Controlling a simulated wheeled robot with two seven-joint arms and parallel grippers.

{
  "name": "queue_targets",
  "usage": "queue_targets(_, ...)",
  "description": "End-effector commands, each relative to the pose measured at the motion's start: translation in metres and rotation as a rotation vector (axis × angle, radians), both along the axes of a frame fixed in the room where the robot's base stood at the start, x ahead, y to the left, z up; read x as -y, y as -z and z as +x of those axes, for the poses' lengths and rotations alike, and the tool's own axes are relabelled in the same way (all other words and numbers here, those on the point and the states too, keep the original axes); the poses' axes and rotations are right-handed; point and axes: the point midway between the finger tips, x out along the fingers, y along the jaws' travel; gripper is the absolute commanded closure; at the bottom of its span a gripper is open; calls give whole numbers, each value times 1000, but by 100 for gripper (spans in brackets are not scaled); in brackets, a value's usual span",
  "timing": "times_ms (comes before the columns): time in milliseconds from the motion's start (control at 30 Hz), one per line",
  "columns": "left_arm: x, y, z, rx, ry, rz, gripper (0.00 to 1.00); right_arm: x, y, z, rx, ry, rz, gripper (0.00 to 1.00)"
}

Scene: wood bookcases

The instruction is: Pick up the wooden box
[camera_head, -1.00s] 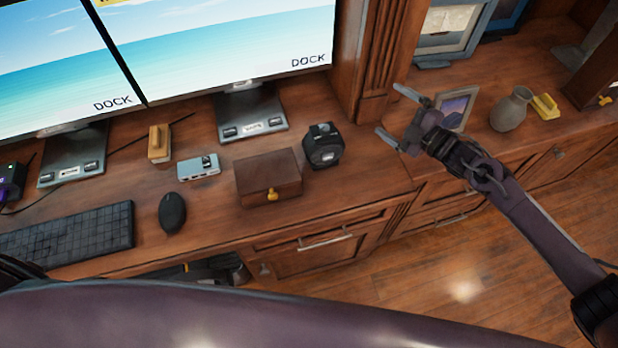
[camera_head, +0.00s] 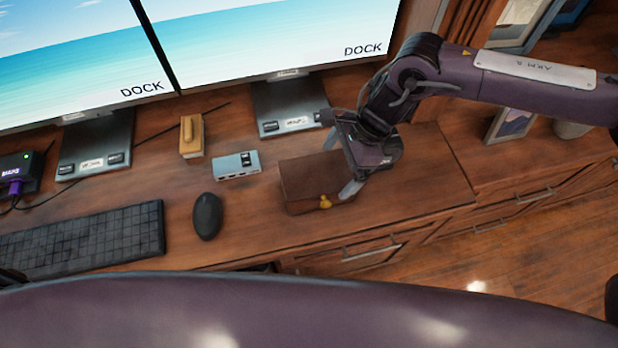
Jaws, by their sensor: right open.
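The wooden box (camera_head: 303,186) is a small, low brown box with a yellow clasp on its front face. It sits on the desk in front of the right monitor stand. My right gripper (camera_head: 340,156) is open above the box's right part, one finger near its front right edge and the other toward its back. The gripper hides the box's right end. I cannot tell if the fingers touch the box. My left gripper is not in view.
A grey hub (camera_head: 237,165) and a black mouse (camera_head: 207,216) lie left of the box. A tan wooden block (camera_head: 191,136) stands farther back, and a keyboard (camera_head: 85,242) lies at left. The desk (camera_head: 430,185) is clear right of the box.

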Motion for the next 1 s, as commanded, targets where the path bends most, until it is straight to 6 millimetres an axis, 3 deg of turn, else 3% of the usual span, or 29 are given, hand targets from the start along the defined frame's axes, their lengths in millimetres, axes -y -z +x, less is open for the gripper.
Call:
queue_targets(133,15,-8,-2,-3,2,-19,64,-9,13,-3,-2,0,2,0)
queue_targets(400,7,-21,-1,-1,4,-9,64,-27,47,-9,-3,1,3,0)
queue_targets(700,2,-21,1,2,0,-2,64,-29,55,-9,0,4,3,0)
queue_targets(1000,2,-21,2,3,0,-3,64,-29,54,-9,-1,4,4,37)
